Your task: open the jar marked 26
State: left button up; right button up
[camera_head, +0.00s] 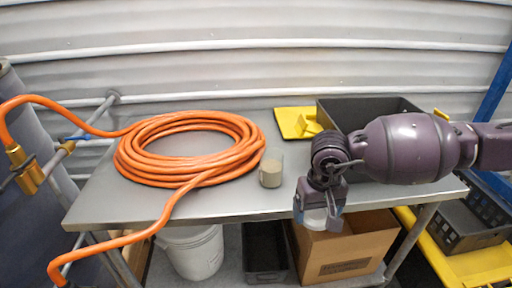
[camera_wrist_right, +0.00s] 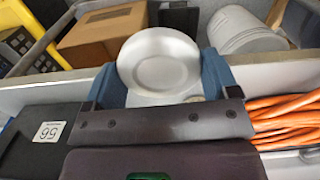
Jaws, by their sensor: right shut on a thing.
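A small clear jar (camera_head: 271,171) with beige contents stands upright on the metal table (camera_head: 225,205), near its middle. I see no lid on it, and no number on it is legible. My right gripper (camera_head: 319,217) is over the table's front edge, right of the jar and pointing down. It is shut on a pale round lid-like piece, which shows in the right wrist view as a whitish disc (camera_wrist_right: 159,60) between the blue fingers. Part of the piece is hidden by the fingers. My left gripper is not in view.
A coiled orange hose (camera_head: 190,148) covers the table's left part. A black bin (camera_head: 365,106) and a yellow piece (camera_head: 296,122) are at the back right. Below are a white bucket (camera_head: 192,252), a black crate (camera_head: 264,252) and a cardboard box (camera_head: 345,250).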

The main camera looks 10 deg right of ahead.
aim_at(271, 158)
jog(key=u, duration=1.15)
jog(key=k+l+u, duration=0.2)
jog(key=l+u, duration=0.2)
jog(key=l, duration=0.15)
jog(key=k+l, duration=0.15)
jog(key=l, duration=0.2)
jog(key=k+l, duration=0.2)
jog(key=l, duration=0.2)
jog(key=k+l, duration=0.15)
jog(key=l, duration=0.2)
